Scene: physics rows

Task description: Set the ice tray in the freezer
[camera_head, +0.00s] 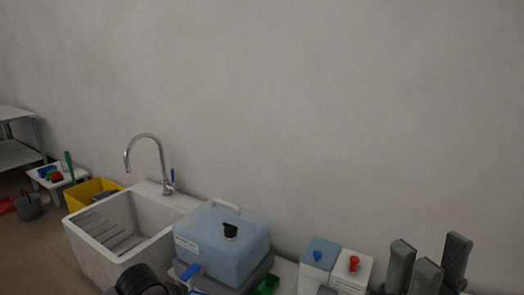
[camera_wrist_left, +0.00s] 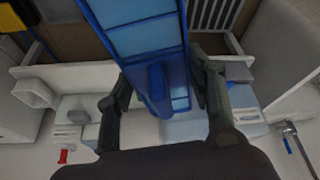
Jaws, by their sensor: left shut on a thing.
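The ice tray (camera_wrist_left: 135,38) is blue with lighter blue cells and fills the upper middle of the left wrist view. My left gripper (camera_wrist_left: 160,82) is shut on its blue grip part, with a dark finger on each side. In the head view, a small blue piece (camera_head: 190,272), perhaps of the tray, shows at the bottom beside a dark part of my left arm. My right gripper (camera_head: 430,256) stands at the bottom right of the head view, its grey fingers apart and nothing seen held. I cannot make out a freezer in either view.
A white sink (camera_head: 88,252) with a tall tap (camera_head: 160,160) stands at left. Right of it is a pale blue lidded box (camera_head: 222,250) with a black knob. Two small containers with blue (camera_head: 320,254) and red (camera_head: 354,262) knobs stand farther right. The wall behind is bare.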

